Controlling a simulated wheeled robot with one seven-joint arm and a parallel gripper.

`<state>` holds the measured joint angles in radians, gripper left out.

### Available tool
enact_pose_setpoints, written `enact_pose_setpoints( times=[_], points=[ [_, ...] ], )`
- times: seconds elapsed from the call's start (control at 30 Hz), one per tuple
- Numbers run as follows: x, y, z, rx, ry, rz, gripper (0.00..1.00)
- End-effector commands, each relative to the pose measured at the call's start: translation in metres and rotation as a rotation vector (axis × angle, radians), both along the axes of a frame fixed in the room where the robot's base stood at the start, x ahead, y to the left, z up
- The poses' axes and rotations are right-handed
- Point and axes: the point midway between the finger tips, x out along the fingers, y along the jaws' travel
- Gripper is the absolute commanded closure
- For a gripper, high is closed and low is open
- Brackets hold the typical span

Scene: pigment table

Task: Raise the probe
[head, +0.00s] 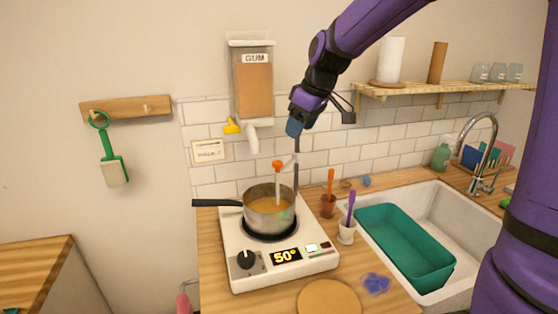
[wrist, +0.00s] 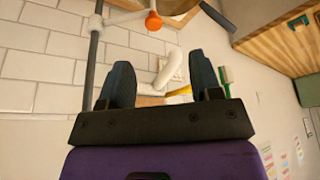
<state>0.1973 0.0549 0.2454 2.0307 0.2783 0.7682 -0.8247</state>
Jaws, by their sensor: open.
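The probe (head: 278,178) has an orange top and a pale stem reaching down into the pot (head: 268,222). A white clamp arm joins it to a grey upright rod (head: 296,178). My gripper (head: 294,128) is above the pot, higher than the probe's orange top and close to the rod's upper end. In the wrist view my gripper (wrist: 160,78) is open, with nothing seen between its fingers. There the probe's orange top (wrist: 153,21) is beyond the fingers, apart from them, and the grey rod (wrist: 92,62) runs left of the left finger. The probe's lower end is hidden in the pot.
The pot of orange liquid stands on a white hotplate (head: 285,272) reading 50°. A gum dispenser (head: 253,85) with a white spout (head: 252,138) hangs on the wall behind. Cups with orange and purple tools (head: 346,232), a sink (head: 440,215) and a shelf (head: 440,90) are to the right.

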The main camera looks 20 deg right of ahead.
Motion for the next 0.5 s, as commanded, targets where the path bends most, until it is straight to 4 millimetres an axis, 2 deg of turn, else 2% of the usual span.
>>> enact_pose_setpoints(
  times=[0.1,0.2,0.37,0.5],
  points=[
    [0.024,0.002,-0.014,0.018,0.002,0.049,0.42],
    [0.036,0.003,-0.021,0.026,-0.003,0.075,0.42],
    [0.043,0.005,-0.027,0.030,-0.005,0.090,0.42],
    [0.046,0.009,-0.041,0.031,-0.002,0.089,0.42]
  ],
)
